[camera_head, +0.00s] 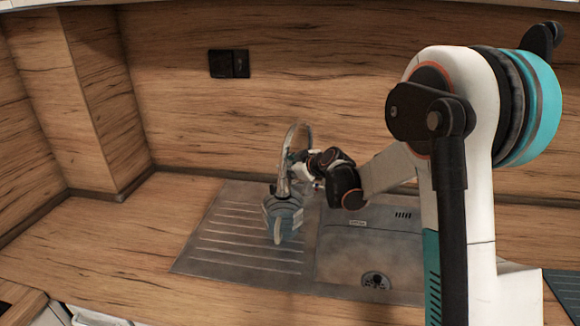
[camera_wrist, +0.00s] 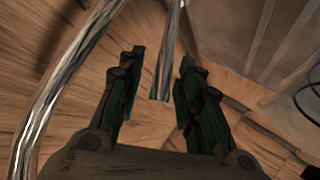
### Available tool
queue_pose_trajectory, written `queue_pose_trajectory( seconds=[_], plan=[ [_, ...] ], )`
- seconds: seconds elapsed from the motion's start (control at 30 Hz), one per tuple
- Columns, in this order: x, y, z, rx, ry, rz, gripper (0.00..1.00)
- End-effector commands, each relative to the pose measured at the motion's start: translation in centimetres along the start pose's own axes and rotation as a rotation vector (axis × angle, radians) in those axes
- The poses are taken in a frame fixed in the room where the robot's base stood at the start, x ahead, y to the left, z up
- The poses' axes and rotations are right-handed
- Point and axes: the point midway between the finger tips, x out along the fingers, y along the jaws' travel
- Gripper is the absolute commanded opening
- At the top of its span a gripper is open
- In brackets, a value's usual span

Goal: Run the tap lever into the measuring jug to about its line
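The chrome tap (camera_head: 291,140) arches up behind the sink unit, and its spout comes down over the measuring jug. The bluish jug (camera_head: 282,212) stands on the ribbed drainer, handle towards me. Its line and any water inside are too small to make out. My gripper (camera_head: 301,166) is beside the tap, partly hidden by its own wrist. In the wrist view my gripper (camera_wrist: 159,84) has its two dark fingers apart. A straight chrome rod (camera_wrist: 168,50), perhaps the tap lever, shows between them with clear gaps on both sides. The curved spout (camera_wrist: 42,100) passes left of the fingers.
The ribbed drainer (camera_head: 222,238) lies left of the sink basin (camera_head: 352,258), which looks empty, with a drain (camera_head: 376,281). The wooden worktop (camera_head: 120,240) on the left is clear. A black socket (camera_head: 229,64) is on the splashback. The wall is close behind the tap.

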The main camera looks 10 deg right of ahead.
Motion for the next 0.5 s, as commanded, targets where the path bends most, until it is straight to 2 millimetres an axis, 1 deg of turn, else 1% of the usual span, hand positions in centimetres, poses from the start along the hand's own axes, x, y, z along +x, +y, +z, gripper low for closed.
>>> queue_pose_trajectory(
  seconds=[0.17, 0.5],
  plan=[
    [-1.6, 0.1, 0.0, 0.002, 0.0, 0.002, 0.33],
    [-7.8, 0.0, 0.0, 0.001, -0.001, 0.001, 0.33]
  ],
)
